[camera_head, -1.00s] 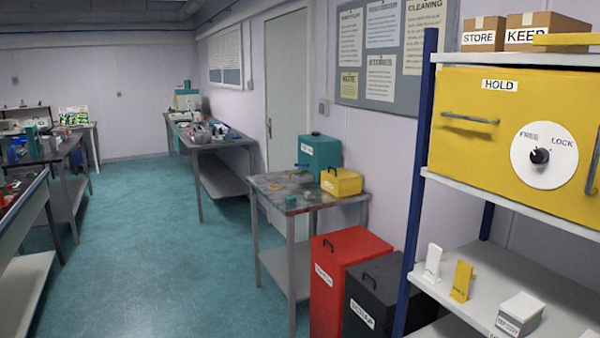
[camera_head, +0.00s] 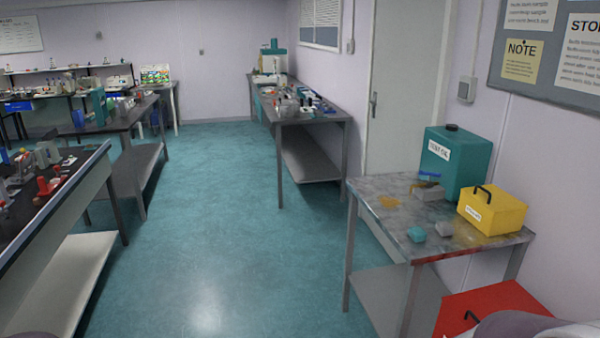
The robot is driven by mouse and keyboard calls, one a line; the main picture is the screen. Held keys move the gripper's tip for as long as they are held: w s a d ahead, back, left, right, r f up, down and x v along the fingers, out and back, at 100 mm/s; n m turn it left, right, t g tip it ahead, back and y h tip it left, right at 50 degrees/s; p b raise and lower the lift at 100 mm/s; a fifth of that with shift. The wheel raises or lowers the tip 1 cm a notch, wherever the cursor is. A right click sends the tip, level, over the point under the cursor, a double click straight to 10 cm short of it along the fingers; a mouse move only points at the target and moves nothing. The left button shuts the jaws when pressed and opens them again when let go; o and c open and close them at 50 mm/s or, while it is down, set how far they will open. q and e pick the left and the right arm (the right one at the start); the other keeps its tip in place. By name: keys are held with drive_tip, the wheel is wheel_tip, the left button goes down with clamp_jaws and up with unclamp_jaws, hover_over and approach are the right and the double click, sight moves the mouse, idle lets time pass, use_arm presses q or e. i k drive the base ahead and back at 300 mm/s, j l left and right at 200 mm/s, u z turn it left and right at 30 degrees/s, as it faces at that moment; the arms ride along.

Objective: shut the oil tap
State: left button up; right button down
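A teal oil container (camera_head: 455,162) with a dark cap and a white label stands at the back of a small metal table (camera_head: 375,192) at the right. A small blue piece (camera_head: 429,175), apparently the tap's handle, shows at its left front, above a tan part (camera_head: 427,188). It is too small to tell whether the tap is open or shut. Neither gripper is in view.
A yellow box (camera_head: 492,211) with a black handle, a grey block (camera_head: 437,229) and a teal lump (camera_head: 416,234) sit on the small table. A red bin (camera_head: 490,306) stands in front. Long benches line the left (camera_head: 70,200) and back (camera_head: 310,117). The floor (camera_head: 230,220) between is clear.

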sight(430, 176)
drive_tip(key=i+j, duration=0.1)
drive_tip(key=i, duration=1.85)
drive_tip(key=i+l+z, duration=0.1)
drive_tip(key=i+z, duration=0.8)
drive_tip(key=i+j+z, duration=0.2)
drive_tip(key=i+z, duration=0.5)
drive_tip(key=i, duration=0.1)
